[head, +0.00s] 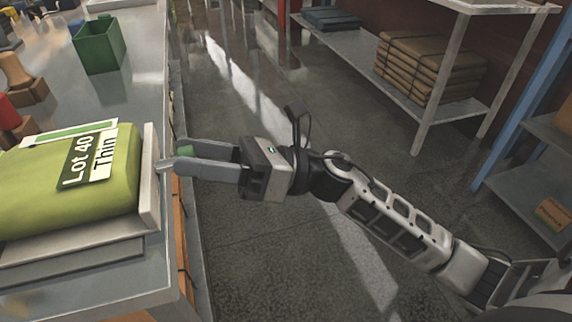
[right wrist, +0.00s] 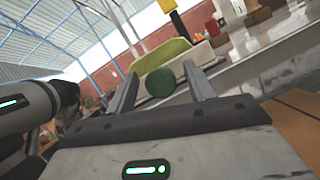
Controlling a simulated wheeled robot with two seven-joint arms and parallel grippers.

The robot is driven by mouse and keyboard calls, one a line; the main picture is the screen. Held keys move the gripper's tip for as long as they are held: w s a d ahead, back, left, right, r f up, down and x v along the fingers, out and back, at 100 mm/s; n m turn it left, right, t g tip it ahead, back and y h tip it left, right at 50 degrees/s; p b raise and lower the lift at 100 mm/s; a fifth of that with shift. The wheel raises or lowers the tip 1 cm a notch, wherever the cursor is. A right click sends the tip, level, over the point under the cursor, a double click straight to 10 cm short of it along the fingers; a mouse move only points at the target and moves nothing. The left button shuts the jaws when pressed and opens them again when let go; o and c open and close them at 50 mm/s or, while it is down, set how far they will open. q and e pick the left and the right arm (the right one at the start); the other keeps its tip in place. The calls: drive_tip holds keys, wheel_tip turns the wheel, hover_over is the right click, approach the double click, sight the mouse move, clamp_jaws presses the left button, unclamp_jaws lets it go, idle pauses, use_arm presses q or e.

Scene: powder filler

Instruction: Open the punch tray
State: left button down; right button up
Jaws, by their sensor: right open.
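A pale tray (head: 150,178) with an upright front panel sits at the right edge of the bench in the head view. A green bag (head: 110,195) labelled "Lot 40 Thin" lies on it. A short handle sticks out from the panel towards my right gripper (head: 182,162), with a green knob (head: 185,150) at its end. My right gripper is open, its fingers pointing left at the panel. In the right wrist view the round green knob (right wrist: 160,82) shows between the two fingers. I cannot tell whether either finger touches it. My left gripper is not in view.
A green bin (head: 98,46) stands further back on the bench (head: 130,100). A shelf rack (head: 440,100) with stacked brown packs (head: 425,68) stands across the aisle to the right. The floor (head: 250,240) between bench and rack is clear.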

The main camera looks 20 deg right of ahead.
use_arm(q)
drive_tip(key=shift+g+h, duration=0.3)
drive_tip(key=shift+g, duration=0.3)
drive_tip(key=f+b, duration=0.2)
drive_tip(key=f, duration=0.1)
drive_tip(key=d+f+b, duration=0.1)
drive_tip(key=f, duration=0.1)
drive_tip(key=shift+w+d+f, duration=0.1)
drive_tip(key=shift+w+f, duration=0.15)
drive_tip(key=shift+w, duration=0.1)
use_arm(e)
drive_tip(key=v, duration=1.5)
drive_tip(key=shift+a, duration=0.1)
